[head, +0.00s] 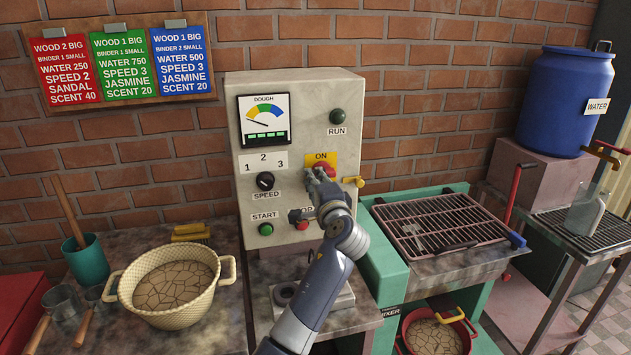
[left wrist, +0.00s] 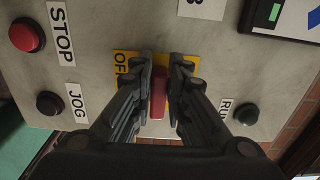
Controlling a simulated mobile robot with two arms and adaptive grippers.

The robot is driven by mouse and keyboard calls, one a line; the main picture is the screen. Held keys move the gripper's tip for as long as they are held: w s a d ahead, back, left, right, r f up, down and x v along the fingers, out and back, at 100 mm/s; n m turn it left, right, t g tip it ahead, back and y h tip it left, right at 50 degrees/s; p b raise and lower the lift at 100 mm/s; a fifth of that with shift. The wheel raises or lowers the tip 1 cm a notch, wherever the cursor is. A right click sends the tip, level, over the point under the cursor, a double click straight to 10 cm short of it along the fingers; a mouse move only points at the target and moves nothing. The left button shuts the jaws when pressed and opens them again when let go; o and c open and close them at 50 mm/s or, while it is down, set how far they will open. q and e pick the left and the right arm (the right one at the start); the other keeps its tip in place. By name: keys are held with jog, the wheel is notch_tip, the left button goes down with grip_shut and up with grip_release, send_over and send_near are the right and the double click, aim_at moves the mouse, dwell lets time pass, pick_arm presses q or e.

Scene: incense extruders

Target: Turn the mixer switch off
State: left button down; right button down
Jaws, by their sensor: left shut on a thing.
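The mixer switch is a red lever (head: 325,169) on a yellow plate (head: 314,158) on the grey control panel. "ON" reads at the plate's top in the head view. "OFF" reads at the plate's left end in the left wrist view. My left gripper (head: 322,181) is at the switch, its fingers closed on either side of the red lever (left wrist: 158,93). The fingers (left wrist: 159,85) cover part of the plate and the lever's base. I cannot tell the lever's exact tilt. My right gripper is not in view.
A red STOP button (left wrist: 27,36) and a JOG button (left wrist: 49,103) show in the left wrist view.

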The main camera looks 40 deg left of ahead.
pick_arm(q)
jog(key=c, duration=1.6)
grip_release()
jog(key=shift+o, duration=0.2)
jog(key=v, duration=1.2)
jog(key=shift+a, duration=0.1)
